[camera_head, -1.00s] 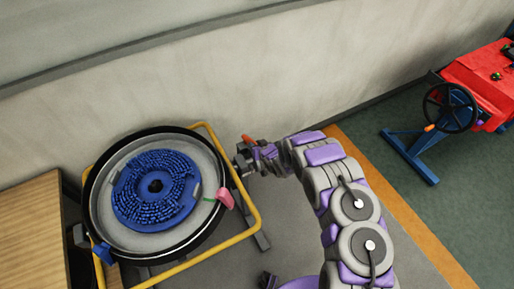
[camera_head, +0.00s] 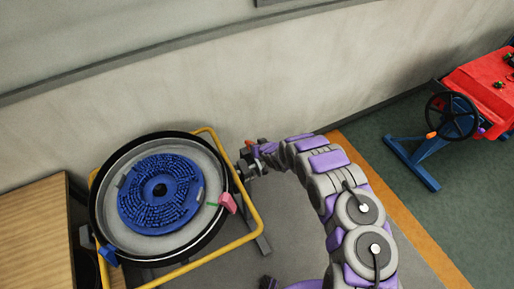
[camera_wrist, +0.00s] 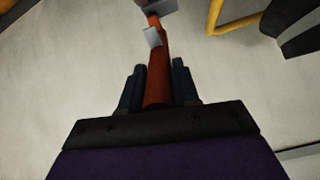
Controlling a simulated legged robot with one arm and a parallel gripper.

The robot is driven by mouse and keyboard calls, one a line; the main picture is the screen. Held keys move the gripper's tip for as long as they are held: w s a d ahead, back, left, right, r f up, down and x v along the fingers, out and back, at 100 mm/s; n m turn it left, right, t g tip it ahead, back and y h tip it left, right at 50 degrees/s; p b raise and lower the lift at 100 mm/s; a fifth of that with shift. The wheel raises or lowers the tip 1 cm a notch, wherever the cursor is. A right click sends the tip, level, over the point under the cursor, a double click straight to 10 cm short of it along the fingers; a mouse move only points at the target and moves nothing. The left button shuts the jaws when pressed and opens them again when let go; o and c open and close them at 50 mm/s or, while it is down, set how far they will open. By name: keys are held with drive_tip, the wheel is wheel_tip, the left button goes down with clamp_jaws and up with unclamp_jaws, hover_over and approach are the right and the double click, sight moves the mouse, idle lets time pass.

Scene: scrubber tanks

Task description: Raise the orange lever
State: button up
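The orange lever (camera_wrist: 158,72) runs up the middle of the wrist view, between my two dark fingers. Its far end meets a grey metal fitting near the top of that view. In the head view, a small orange piece of the lever (camera_head: 249,142) shows just above my gripper, beside the round tank. My gripper (camera_wrist: 158,80) has a finger close against each side of the lever and appears shut on it. The lever's near end is hidden behind the gripper body. In the head view, my gripper (camera_head: 246,166) is small and partly hidden by the wrist.
A round scrubber tank (camera_head: 112,247) with a blue disc (camera_head: 160,190) stands left of my gripper. A yellow tube frame (camera_head: 260,222) surrounds it. A pale wall lies behind. A wooden surface (camera_head: 35,235) is at left. A red machine with a black handwheel (camera_head: 452,116) stands far right.

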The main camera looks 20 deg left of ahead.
drive_tip(key=o, duration=0.4)
drive_tip(key=shift+w+a, duration=0.1)
drive_tip(key=shift+s+d+r, duration=0.15)
drive_tip(key=shift+s+d, duration=0.2)
drive_tip(key=shift+d, duration=0.05)
drive_tip(key=v, duration=1.6)
drive_tip(key=shift+r+p, duration=0.15)
drive_tip(key=shift+p, duration=0.2)
